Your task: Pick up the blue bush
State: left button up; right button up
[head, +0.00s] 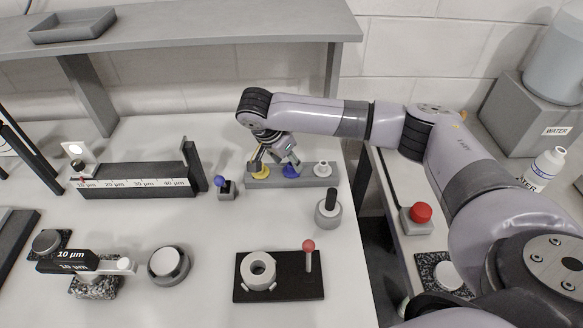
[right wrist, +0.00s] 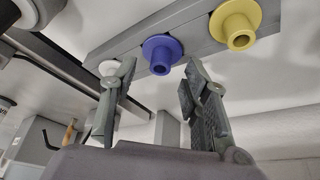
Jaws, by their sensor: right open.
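The blue bush (head: 290,171) is a flanged ring seated on a grey rail (head: 308,182), between a yellow bush (head: 261,172) and a white bush (head: 322,169). In the right wrist view the blue bush (right wrist: 162,54) shows whole, with its round hole towards the camera. My right gripper (head: 276,160) is over the rail. In the right wrist view its two fingers (right wrist: 157,76) are spread apart, one to each side of the blue bush's line, with nothing between them. The left finger partly hides the white bush. My left gripper is not in view.
A blue-knobbed joystick (head: 220,183) stands just left of the rail. A black-handled grey cylinder (head: 328,210) is close in front of its right end. A black plate (head: 279,277) with a ring and red-knobbed pin lies nearer. Bare white table lies between.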

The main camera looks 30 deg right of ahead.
aim_at(292, 170)
jog(key=shift+x, duration=1.25)
jog(key=shift+c, duration=0.5)
grip_shut()
